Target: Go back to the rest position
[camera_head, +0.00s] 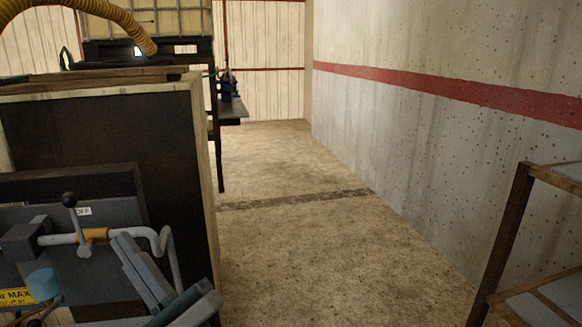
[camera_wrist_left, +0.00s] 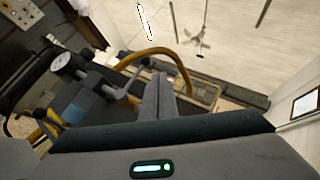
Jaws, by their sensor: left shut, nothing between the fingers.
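My left gripper (camera_head: 124,242) comes in at the lower left of the head view, its two grey fingers close together. It is shut and empty. It stands beside a bent grey pipe (camera_head: 165,250) with an orange band; I cannot tell whether they touch. In the left wrist view the shut fingers (camera_wrist_left: 162,80) point away from the camera, with nothing between them. My right gripper does not show in either view.
A dark cabinet (camera_head: 120,160) with a pale frame stands at left. A black-knobbed lever (camera_head: 70,200) rises near my gripper. The left wrist view shows a gauge (camera_wrist_left: 62,62) and a yellow hose (camera_wrist_left: 165,55). The middle floor (camera_head: 300,250) is clear.

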